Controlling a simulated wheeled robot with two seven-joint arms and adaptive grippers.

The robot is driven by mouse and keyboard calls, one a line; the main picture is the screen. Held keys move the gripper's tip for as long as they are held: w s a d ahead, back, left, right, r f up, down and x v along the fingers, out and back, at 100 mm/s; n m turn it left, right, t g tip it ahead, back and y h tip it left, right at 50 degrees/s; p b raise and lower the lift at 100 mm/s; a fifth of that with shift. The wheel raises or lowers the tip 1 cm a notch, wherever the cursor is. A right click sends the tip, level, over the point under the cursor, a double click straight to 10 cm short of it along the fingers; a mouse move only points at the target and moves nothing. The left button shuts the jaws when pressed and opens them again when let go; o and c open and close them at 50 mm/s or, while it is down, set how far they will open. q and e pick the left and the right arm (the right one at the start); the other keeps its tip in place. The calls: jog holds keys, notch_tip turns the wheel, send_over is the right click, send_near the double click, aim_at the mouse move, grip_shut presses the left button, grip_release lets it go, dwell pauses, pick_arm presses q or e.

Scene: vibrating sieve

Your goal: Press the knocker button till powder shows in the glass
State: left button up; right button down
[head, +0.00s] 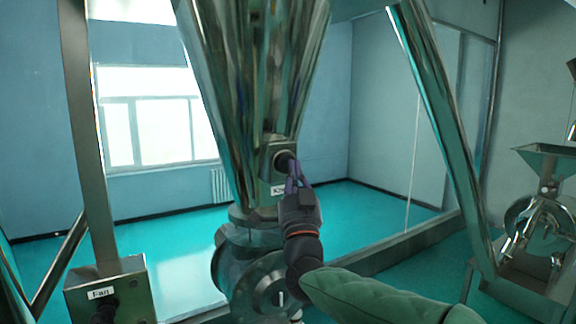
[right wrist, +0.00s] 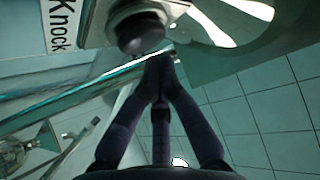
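The knocker box (head: 268,163) is a small metal box on the lower part of the steel hopper cone (head: 250,80). Its dark round button (head: 283,160) faces right; the button also shows in the right wrist view (right wrist: 140,33), beside a "Knock" label (right wrist: 62,25). My right gripper (head: 293,176) is shut and empty, with its fingertips together. In the right wrist view its tips (right wrist: 159,62) are just below and right of the button; I cannot tell whether they touch it. I cannot make out a glass or powder clearly. My left gripper is not in view.
A metal box labelled "Fan" (head: 107,290) with a dark knob stands at lower left. Slanted steel legs (head: 440,110) flank the cone. A round metal valve body (head: 255,275) is below it. A small hopper machine (head: 540,215) stands at the right.

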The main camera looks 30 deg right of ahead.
jog(key=shift+w, duration=0.15)
dwell(0.7)
jog(key=shift+w+b, duration=0.3)
jog(key=shift+b, duration=0.1)
jog(key=shift+w+a, duration=0.1)
jog(key=shift+w, duration=0.65)
dwell(1.2)
jog(key=shift+s, duration=0.1)
jog(key=shift+s+f+b, duration=0.15)
jog(key=shift+s+b, duration=0.65)
jog(key=shift+b, duration=0.3)
jog(key=shift+s, duration=0.2)
